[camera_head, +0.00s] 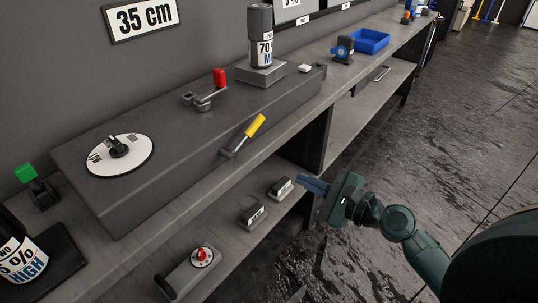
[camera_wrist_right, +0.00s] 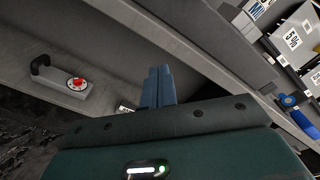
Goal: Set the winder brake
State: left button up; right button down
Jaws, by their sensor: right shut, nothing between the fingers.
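A long grey housing (camera_head: 185,160) lies on the bench. A lever with a yellow handle (camera_head: 256,126) stands out from its front edge, tilted up to the right. A crank with an upright red grip (camera_head: 219,78) and a white dial with a black pointer knob (camera_head: 119,155) sit on its top. No label tells me which of these is the brake. My right gripper (camera_head: 312,185) is in front of the bench, below and right of the yellow lever, apart from it. Its blue fingers are together and empty in the right wrist view (camera_wrist_right: 157,86). My left gripper is not in view.
The lower shelf holds two small labelled blocks (camera_head: 253,214) and a grey unit with a red knob (camera_head: 203,256). A film roll (camera_head: 260,35), a blue-wheeled device (camera_head: 343,49) and a blue tray (camera_head: 370,41) stand farther along the bench. The floor at right is clear.

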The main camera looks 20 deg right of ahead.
aim_at(248, 135)
pick_arm(q)
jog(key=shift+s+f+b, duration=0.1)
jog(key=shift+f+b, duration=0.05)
jog(key=shift+b, duration=0.55)
pick_arm(e)
jog(key=r+m, duration=0.1)
jog(key=d+r+m, duration=0.1)
jog(key=w+r+m+t+y, duration=0.1)
jog(key=shift+d+m, duration=0.35)
jog(key=shift+m, duration=0.05)
jog(key=shift+w, duration=0.1)
jog(key=p+x, duration=0.2)
jog(key=x, duration=0.8)
jog(key=shift+r, duration=0.15)
pick_arm(q)
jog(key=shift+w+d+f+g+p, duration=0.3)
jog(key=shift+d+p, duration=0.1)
jog(key=shift+p, duration=0.35)
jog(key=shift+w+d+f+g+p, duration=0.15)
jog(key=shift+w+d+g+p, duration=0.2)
jog(key=shift+p, duration=0.4)
pick_arm(e)
jog(key=shift+a+r, duration=0.5)
jog(key=shift+r, duration=0.3)
jog(key=shift+a+r, duration=0.5)
jog(key=shift+r, duration=0.35)
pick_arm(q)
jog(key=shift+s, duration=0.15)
